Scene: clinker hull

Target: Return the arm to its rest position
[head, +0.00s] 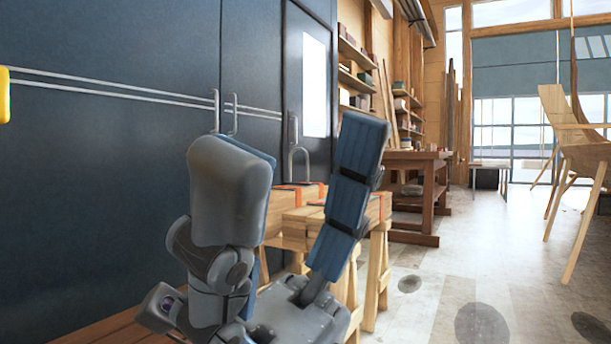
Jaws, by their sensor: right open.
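My right gripper (297,145) stands large in the lower middle of the head view, with its fingers pointing up. Its two thick grey fingers with blue pads are spread wide apart. No object shows between them, only the background behind. My left gripper is not in view.
Dark blue doors (110,150) with metal handles fill the left. A wooden sawhorse (378,265) stands close behind my gripper. A wooden workbench (415,170) and shelves (357,80) are farther back. A wooden frame (570,140) stands at right. The grey floor (450,260) between is open.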

